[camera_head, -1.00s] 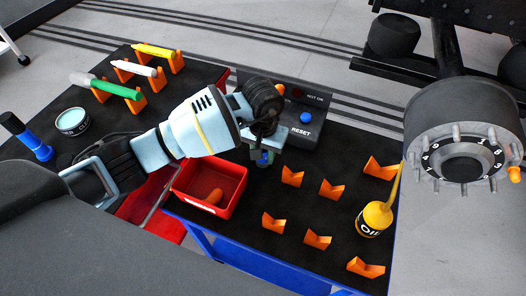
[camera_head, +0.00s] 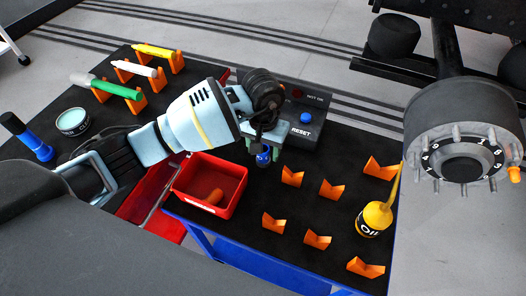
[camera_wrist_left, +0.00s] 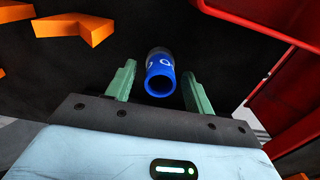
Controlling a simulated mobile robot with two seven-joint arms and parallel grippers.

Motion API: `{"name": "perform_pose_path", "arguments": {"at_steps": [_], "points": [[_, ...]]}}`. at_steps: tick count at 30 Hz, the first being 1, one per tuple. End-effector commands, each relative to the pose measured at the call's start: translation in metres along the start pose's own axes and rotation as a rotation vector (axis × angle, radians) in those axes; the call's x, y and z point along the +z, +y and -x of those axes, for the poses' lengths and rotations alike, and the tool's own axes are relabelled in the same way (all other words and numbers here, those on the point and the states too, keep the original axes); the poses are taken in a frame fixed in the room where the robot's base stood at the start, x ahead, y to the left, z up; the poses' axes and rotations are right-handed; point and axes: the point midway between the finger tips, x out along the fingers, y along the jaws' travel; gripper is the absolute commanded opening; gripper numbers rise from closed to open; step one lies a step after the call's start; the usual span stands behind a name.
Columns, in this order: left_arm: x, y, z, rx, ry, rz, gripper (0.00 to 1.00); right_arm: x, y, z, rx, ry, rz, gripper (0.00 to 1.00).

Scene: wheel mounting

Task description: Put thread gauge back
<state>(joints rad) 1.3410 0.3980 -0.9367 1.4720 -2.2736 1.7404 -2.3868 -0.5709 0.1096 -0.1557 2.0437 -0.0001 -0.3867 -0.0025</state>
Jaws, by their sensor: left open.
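The thread gauge, a small blue cylinder with white marks and a dark far end, (camera_wrist_left: 160,76) shows in the left wrist view between the two green fingers of my left gripper (camera_wrist_left: 158,70). A dark gap shows on each side of it, so the fingers look apart from it. In the head view the left gripper (camera_head: 262,148) points down over the black table top, right of the red bin, and the blue gauge (camera_head: 263,158) shows at its tips. Its base and exact tilt cannot be told. My right gripper is not in view.
The red bin (camera_head: 233,190) holds an orange-brown item. Several orange V-shaped holders (camera_head: 331,189) stand right of the gripper, with a yellow oil bottle (camera_head: 374,219). Behind is a black box with a blue reset button (camera_head: 306,118). A wheel hub (camera_head: 462,150) is at right.

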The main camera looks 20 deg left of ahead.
Motion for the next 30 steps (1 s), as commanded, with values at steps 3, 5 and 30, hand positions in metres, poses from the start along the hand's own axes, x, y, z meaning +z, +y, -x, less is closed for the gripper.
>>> {"name": "perform_pose_path", "arguments": {"at_steps": [3,5,30], "points": [[-0.001,-0.001,0.026,-0.001,0.005,-0.001,0.53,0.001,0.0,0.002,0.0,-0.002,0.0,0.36],[-0.001,-0.001,0.038,-0.001,0.005,0.0,0.53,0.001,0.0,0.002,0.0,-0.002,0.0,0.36],[0.0,0.0,0.102,-0.001,-0.001,0.0,0.53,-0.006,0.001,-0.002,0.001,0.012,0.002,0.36]]}}
